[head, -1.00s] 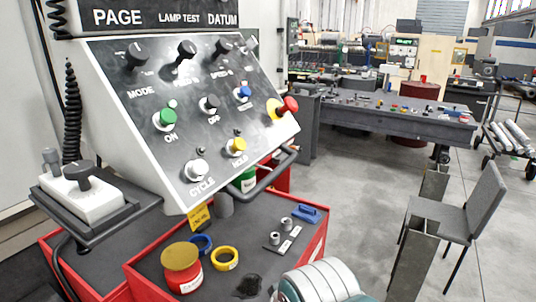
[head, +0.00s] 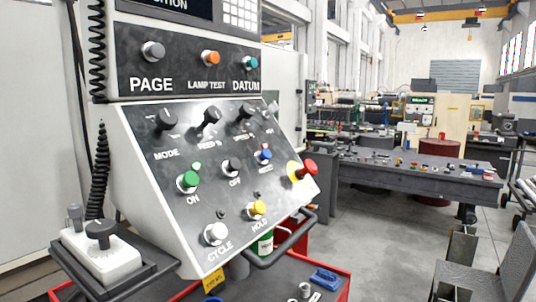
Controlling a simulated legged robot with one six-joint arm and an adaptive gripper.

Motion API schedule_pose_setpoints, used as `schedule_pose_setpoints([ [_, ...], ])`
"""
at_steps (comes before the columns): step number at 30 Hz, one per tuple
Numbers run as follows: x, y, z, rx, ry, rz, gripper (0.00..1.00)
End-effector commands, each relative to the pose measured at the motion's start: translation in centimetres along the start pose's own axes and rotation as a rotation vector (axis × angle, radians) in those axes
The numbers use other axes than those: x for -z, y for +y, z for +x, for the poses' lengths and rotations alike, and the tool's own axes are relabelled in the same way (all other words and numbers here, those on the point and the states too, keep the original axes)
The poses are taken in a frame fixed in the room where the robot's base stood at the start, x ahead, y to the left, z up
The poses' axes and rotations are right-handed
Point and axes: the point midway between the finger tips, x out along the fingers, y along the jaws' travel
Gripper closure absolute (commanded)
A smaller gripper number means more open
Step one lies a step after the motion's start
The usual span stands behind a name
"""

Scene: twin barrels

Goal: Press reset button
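A sloped dark control panel (head: 205,185) with a white frame stands at the left centre. A blue button (head: 265,155) sits in its middle row, right of the OFF button (head: 231,166). The small label under the blue button is too blurred to read surely, and no other button clearly reads reset. A red mushroom button (head: 308,168) on a yellow base is to its right. A green ON button (head: 188,180), a yellow HOLD button (head: 257,208) and a white CYCLE button (head: 215,233) are also on the panel. My gripper is not in view.
A dark handle bar (head: 285,245) juts out below the panel's right edge. A joystick box (head: 100,255) stands at lower left. A red cart (head: 345,288) is below. A workbench (head: 420,180) and a grey chair (head: 515,262) are at right, with open floor between.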

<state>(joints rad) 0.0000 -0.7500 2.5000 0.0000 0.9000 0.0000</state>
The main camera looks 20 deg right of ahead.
Motion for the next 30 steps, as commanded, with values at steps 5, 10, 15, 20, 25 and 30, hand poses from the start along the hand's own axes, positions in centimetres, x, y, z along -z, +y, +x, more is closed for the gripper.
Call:
schedule_pose_setpoints([
  [5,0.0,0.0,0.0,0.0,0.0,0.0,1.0],
  [10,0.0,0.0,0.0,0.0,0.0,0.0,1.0],
  [15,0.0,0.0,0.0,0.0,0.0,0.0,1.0],
  [20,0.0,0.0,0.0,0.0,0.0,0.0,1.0],
  [25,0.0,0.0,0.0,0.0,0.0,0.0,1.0],
  [30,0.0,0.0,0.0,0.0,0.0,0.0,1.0],
])
